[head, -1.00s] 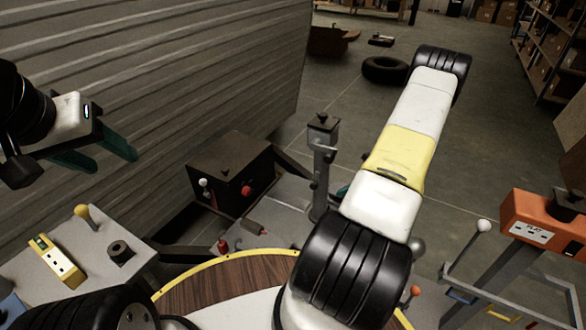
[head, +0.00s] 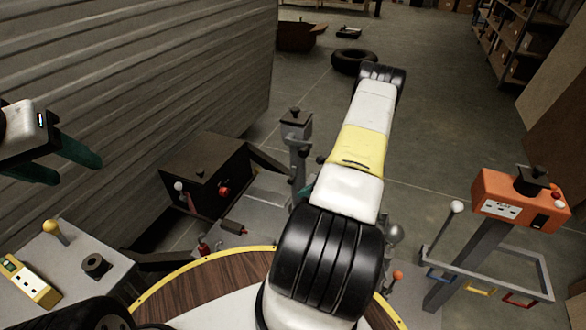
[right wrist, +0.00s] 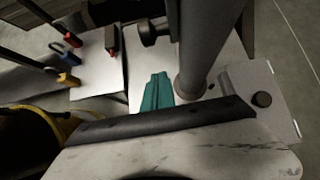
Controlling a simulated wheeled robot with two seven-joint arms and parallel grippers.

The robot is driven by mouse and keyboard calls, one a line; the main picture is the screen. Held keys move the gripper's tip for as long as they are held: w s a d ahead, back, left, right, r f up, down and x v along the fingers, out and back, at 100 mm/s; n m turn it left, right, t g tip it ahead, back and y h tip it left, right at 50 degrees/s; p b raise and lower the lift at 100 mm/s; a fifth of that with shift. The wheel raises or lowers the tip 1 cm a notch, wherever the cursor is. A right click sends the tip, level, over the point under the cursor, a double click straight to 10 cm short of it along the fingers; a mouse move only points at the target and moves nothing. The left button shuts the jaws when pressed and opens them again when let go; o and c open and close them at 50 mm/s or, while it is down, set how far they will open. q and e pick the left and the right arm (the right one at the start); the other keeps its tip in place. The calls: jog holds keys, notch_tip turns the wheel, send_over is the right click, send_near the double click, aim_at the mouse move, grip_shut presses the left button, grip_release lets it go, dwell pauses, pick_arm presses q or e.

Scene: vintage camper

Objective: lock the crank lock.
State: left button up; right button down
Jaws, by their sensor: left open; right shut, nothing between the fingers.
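The likely crank lock is a grey upright post (head: 298,160) with a black knob on top and a small side crank, standing on the grey hitch plate. Its lower part is partly hidden by my right arm in the head view. In the right wrist view a grey post (right wrist: 208,40) rises from the plate, close to my right gripper (right wrist: 157,92). The teal fingers there are together, with nothing visible between them. I cannot tell whether they touch the post. My left gripper (head: 68,160) is open and empty in front of the corrugated wall at the left.
A black box (head: 205,172) with red and white knobs stands left of the post. An orange control box (head: 520,200) is at the right. A side plate (head: 75,262) with a yellow level (head: 28,282) is at lower left. The round wooden top (head: 205,288) is in front.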

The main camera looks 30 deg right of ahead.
jog(key=w+a+r, duration=0.1)
jog(key=w+r, duration=0.1)
jog(key=shift+a+r, duration=0.35)
jog(key=shift+r, duration=0.05)
jog(key=shift+w+r, duration=0.1)
jog(key=shift+r, duration=1.75)
send_near(293, 180)
jog(key=s+d+f, duration=0.2)
jog(key=s+d, duration=0.1)
jog(key=shift+a, duration=0.1)
